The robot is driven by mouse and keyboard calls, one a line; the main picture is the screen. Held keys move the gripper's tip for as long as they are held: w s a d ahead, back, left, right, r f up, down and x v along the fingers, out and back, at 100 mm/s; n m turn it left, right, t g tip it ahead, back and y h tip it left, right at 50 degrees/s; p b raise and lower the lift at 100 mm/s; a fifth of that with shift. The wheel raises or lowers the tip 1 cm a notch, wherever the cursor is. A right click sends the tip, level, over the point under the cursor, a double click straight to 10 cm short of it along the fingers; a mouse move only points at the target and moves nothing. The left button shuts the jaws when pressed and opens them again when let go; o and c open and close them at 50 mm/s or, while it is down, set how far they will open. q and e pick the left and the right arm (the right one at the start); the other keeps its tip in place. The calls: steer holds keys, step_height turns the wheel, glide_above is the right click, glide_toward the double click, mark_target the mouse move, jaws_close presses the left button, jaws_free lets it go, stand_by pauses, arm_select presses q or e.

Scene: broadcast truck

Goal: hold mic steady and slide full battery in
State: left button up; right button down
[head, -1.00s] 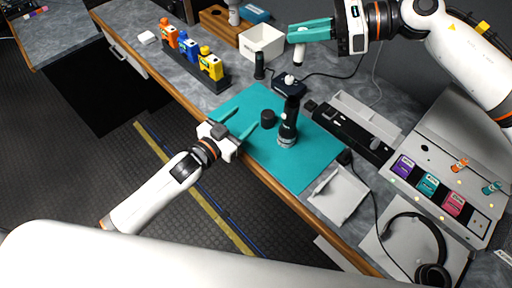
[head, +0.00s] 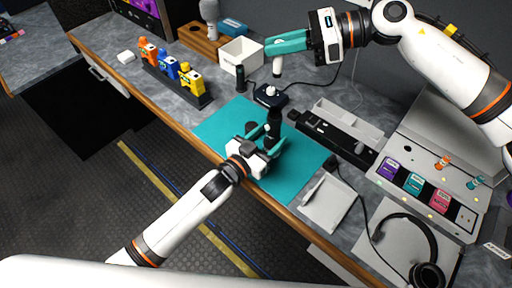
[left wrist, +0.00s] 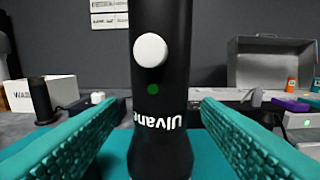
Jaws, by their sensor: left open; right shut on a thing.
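The black microphone (head: 274,122) stands upright on the teal mat (head: 222,128). In the left wrist view the microphone body (left wrist: 162,95) fills the middle, with a white button, a green dot and upside-down lettering. My left gripper (head: 267,136) is open, with its teal fingers on either side of the microphone. The left wrist view shows gaps between the fingers and the body. My right gripper (head: 277,48) is shut on a small pale cylinder (head: 278,66), probably the battery, held above the back of the mat. Its upper part is hidden by the fingers.
A small black unit with a white knob (head: 271,93) and a black cylinder (head: 240,78) stand behind the mat. A dark cap (head: 251,128) sits beside the microphone.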

mark_target(280, 76)
arm_select(q)
steer(key=shift+x, duration=1)
jaws_close()
arm_select(e)
steer(key=shift+d+f+m+t, duration=0.1)
steer(key=shift+f+m+t, duration=0.25)
steer(key=shift+f, duration=1.25)
